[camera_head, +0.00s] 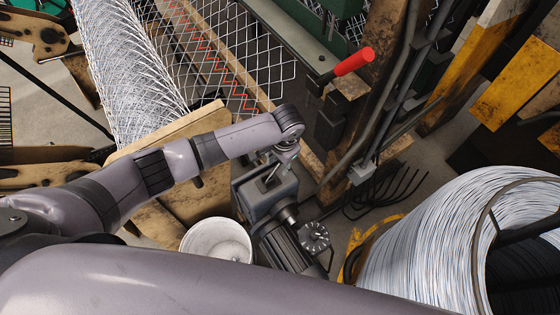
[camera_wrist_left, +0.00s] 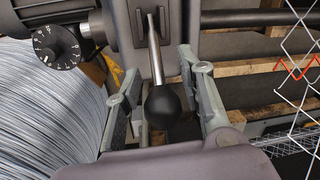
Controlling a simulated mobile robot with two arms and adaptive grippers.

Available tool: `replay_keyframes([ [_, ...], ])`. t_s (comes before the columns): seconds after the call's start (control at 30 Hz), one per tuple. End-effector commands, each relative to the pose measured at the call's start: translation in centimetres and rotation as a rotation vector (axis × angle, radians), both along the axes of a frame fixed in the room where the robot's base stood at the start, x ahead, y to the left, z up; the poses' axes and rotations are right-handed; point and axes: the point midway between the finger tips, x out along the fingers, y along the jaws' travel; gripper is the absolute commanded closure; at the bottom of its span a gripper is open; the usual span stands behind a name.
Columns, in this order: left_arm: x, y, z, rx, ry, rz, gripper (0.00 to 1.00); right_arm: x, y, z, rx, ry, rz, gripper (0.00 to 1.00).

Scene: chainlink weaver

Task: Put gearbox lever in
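The gearbox lever (camera_wrist_left: 162,104) shows in the left wrist view as a metal rod with a black ball knob, standing out of the grey gearbox housing (camera_wrist_left: 218,45). My left gripper (camera_wrist_left: 164,78) is open, with one finger on each side of the lever and a visible gap on both sides of the knob. In the head view my left gripper (camera_head: 285,152) is just above the grey gearbox (camera_head: 262,207) with its motor. My right gripper is not in view.
A dial (camera_head: 315,236) sits beside the motor. A white bucket (camera_head: 216,239) stands to its left, a large wire coil (camera_head: 440,235) to its right. Chain-link mesh (camera_head: 235,60), a red-handled lever (camera_head: 353,62) and wooden posts lie behind the gearbox.

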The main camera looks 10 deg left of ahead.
Motion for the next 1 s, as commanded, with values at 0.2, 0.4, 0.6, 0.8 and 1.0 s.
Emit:
replay_keyframes([
  [0.2, 0.0, 0.0, 0.0, 0.0, 0.0, 0.0, 0.64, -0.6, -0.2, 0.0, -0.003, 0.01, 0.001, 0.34],
  [0.4, 0.0, 0.0, 0.0, 0.0, 0.0, 0.0, 0.77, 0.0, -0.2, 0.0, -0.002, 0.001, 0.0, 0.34],
  [0.6, 0.0, 0.0, 0.0, 0.0, 0.0, 0.0, 0.91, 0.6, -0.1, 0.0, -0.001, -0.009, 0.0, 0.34],
  [0.8, 0.0, 0.0, 0.0, 0.0, 0.0, 0.0, 1.0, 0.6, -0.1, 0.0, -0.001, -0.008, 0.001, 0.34],
  [1.0, 0.0, 0.0, 0.1, 0.0, 0.0, 0.001, 1.0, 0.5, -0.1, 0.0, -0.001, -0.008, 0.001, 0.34],
])
